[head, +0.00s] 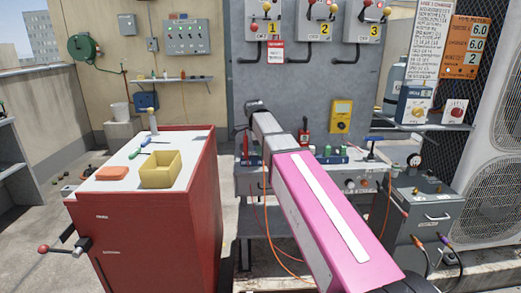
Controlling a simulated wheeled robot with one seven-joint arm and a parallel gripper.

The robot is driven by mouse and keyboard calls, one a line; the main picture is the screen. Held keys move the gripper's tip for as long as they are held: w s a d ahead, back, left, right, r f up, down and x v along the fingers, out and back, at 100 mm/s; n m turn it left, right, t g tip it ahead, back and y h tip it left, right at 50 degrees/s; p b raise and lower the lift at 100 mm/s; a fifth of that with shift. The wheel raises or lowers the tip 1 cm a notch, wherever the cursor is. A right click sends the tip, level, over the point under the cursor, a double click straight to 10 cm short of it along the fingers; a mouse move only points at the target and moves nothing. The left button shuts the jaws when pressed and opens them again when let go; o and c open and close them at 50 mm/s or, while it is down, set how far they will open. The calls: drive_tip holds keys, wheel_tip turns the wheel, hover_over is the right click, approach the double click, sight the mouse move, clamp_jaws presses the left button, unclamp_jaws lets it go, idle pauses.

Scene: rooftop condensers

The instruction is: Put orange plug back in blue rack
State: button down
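On the grey bench behind my arm, a low blue block (331,159) with green pieces at it may be the blue rack. Another small blue piece (252,161) shows left of my arm. A thin orange cable (266,205) hangs from the bench's left part and loops below it; I cannot make out an orange plug at its end. My pink and grey arm reaches over the bench and covers its middle. My gripper (241,130) seems to be the small dark part at the arm's far end, above the bench's left part. Its fingers and any held thing are too small to tell.
A red cabinet (150,230) at the left carries a yellow bin (161,169), an orange block (112,173) and tools. A yellow meter (341,116) and numbered switch boxes hang on the grey wall. A grey cabinet with gauges (425,205) and condenser fans stand at the right.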

drive_tip(key=shift+f, duration=0.6)
idle(0.3)
drive_tip(key=c, duration=0.8)
unclamp_jaws()
drive_tip(key=shift+c, duration=0.2)
drive_tip(key=shift+r, duration=0.1)
